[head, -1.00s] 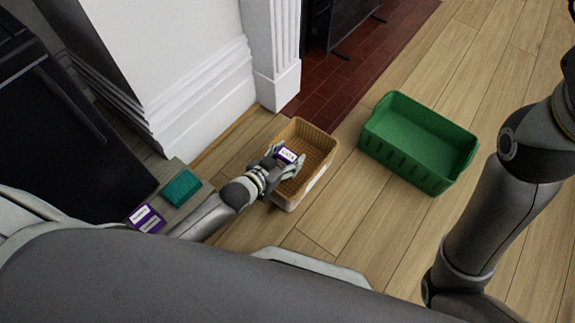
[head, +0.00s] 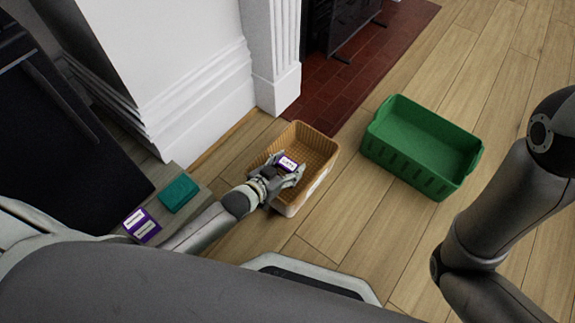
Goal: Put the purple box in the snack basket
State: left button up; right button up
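I cannot tell how high above the basket floor the box is. Another purple box (head: 141,225) with white labels lies at the lower left on a low grey-brown surface. My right gripper is out of view; only my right arm shows at the right.
A teal box (head: 179,193) lies beside the second purple box. A green basket (head: 419,146), empty, stands on the wooden floor right of the tan one. A white wall and column (head: 277,90) stand behind. Bare floor lies in front of both baskets.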

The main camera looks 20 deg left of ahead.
pick_arm(q)
jog(key=o, duration=0.3)
